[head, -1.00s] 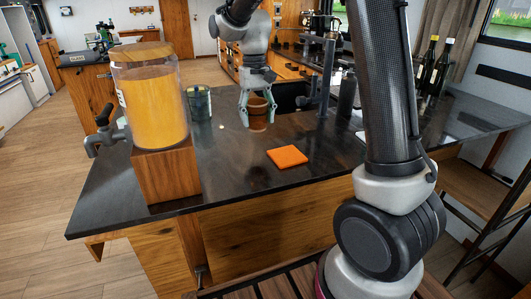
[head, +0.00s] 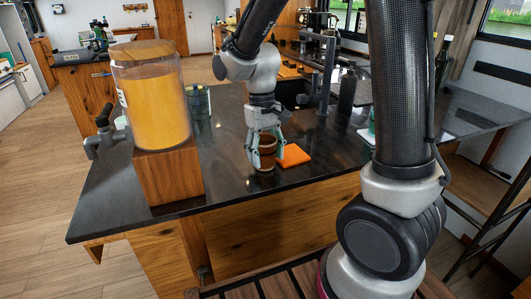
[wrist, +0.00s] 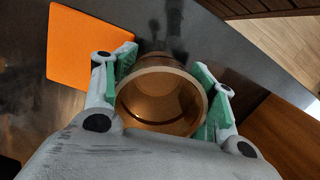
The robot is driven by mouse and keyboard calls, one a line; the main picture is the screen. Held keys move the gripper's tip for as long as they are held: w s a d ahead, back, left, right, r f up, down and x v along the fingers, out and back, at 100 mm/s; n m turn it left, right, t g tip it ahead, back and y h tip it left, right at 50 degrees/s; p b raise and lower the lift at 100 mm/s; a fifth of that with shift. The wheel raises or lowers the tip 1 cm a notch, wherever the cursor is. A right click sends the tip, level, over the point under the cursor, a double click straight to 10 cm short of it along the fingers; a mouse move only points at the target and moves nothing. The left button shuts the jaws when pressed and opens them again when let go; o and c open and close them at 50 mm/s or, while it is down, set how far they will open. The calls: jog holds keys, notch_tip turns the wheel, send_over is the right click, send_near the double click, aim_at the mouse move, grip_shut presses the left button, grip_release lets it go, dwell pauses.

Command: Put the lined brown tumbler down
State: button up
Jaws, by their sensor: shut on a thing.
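The brown tumbler (head: 267,152) is upright between the fingers of my gripper (head: 266,150) in the head view. In the wrist view I look down into the open mouth of the tumbler (wrist: 161,101), with a green-padded finger of my gripper (wrist: 162,97) on each side. My gripper is shut on it. The tumbler is low over the dark counter, close to its front edge. I cannot tell whether its base touches the counter.
An orange square (head: 291,155) lies just right of the tumbler in the head view. A juice dispenser (head: 152,105) on a wooden block stands to the left. A dark green jar (head: 199,102) stands behind. The counter (head: 222,170) between dispenser and tumbler is clear.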

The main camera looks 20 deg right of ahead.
jog(key=shift+f, duration=0.15)
jog(key=o, duration=1.2)
